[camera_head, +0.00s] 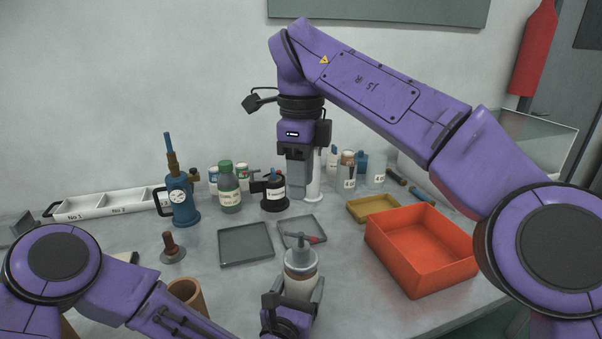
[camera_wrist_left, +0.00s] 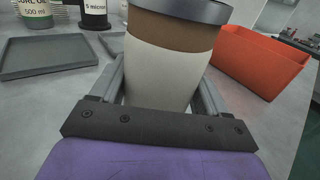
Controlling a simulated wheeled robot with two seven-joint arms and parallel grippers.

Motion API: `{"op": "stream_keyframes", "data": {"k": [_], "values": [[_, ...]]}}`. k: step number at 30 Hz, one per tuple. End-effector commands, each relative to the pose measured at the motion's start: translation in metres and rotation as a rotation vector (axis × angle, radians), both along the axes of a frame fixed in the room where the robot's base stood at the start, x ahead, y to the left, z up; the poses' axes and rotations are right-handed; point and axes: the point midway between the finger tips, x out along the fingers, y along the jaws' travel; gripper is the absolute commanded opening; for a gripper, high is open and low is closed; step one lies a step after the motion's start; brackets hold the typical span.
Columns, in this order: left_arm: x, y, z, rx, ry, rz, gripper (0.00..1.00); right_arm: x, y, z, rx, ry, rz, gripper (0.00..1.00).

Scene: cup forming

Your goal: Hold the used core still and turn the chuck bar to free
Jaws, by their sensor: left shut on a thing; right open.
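The used core (camera_head: 300,285) is an upright cylinder with a pale lower body and a brown band near the top. It also shows in the left wrist view (camera_wrist_left: 165,75), with a grey rim on top. My left gripper (camera_head: 292,300) is shut on the core, one finger on each side. My right gripper (camera_head: 298,182) points down, open, at the back of the table, well behind and above the core. Its fingertips overlap a white post.
A red-orange bin (camera_head: 420,250) stands right of the core, with a yellow tray (camera_head: 373,209) behind it. Two grey trays, the larger (camera_head: 246,245) left, lie behind the core. Bottles, including a green-capped one (camera_head: 229,190), and a blue pump (camera_head: 181,205) stand at the back.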

Motion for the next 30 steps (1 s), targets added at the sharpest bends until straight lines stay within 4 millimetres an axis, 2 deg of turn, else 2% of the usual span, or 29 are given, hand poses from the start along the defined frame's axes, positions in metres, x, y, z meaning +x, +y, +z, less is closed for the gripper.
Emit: {"op": "stream_keyframes", "data": {"k": [4, 13, 14, 15, 16, 25, 30], "values": [[0.000, 0.000, 0.000, 0.000, 0.000, 0.000, 0.42, 0.000, 0.000, 0.007, 0.001, -0.002, 0.000, 0.41], [0.000, 0.000, 0.000, 0.000, -0.001, 0.000, 0.42, 0.000, 0.000, 0.008, 0.002, -0.001, 0.000, 0.41], [0.000, 0.000, 0.000, 0.000, -0.001, 0.000, 0.79, 0.000, 0.000, 0.008, 0.002, -0.001, 0.000, 0.41], [0.000, 0.000, 0.000, 0.000, -0.001, 0.000, 0.92, 0.000, 0.000, 0.008, 0.002, -0.001, 0.000, 0.41], [0.000, 0.000, 0.000, 0.000, -0.001, 0.000, 1.00, 0.000, 0.000, 0.007, 0.002, -0.001, 0.000, 0.41], [-0.005, 0.002, 0.000, 0.000, 0.000, -0.001, 1.00, 0.000, 0.000, 0.007, 0.002, -0.001, 0.000, 0.41], [-0.040, 0.012, 0.000, 0.000, 0.002, -0.003, 1.00, 0.000, 0.000, 0.007, 0.002, -0.001, 0.000, 0.41]]}}
